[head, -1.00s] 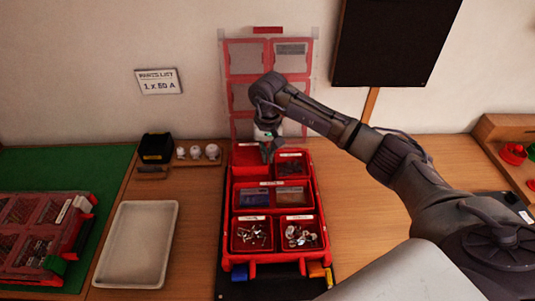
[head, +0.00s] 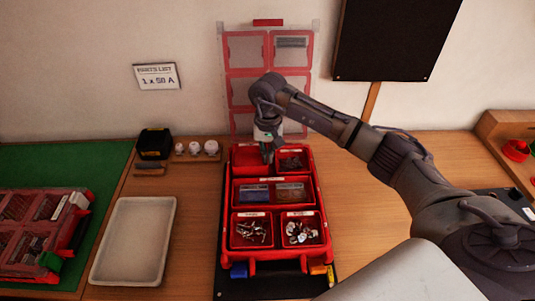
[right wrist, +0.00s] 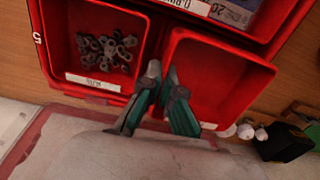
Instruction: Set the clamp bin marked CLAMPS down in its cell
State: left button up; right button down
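My right gripper (head: 267,160) points down at the inner side of the back left red bin (head: 246,157) in the red case. The right wrist view shows this bin (right wrist: 215,80) empty, with a label partly hidden at its edge. There the two fingertips (right wrist: 163,78) are a small gap apart at the bin wall beside the neighbouring bin. Whether they press on the wall is unclear. I cannot read CLAMPS on any label. My left gripper is not in view.
The neighbouring bin (right wrist: 105,45) holds small metal parts. Other bins fill the red case (head: 226,225), whose clear lid (head: 246,48) stands open behind. A white tray (head: 133,240) and another case (head: 40,235) lie to the left. Bare wood lies right of the red case.

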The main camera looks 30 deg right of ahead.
jog(key=shift+f+b, duration=1.2)
jog(key=shift+f, duration=0.2)
jog(key=c, duration=1.2)
grip_release()
jog(key=shift+c, duration=0.2)
jog(key=shift+r, duration=0.15)
notch_tip(320, 180, up, 12)
jog(key=shift+a, duration=0.1)
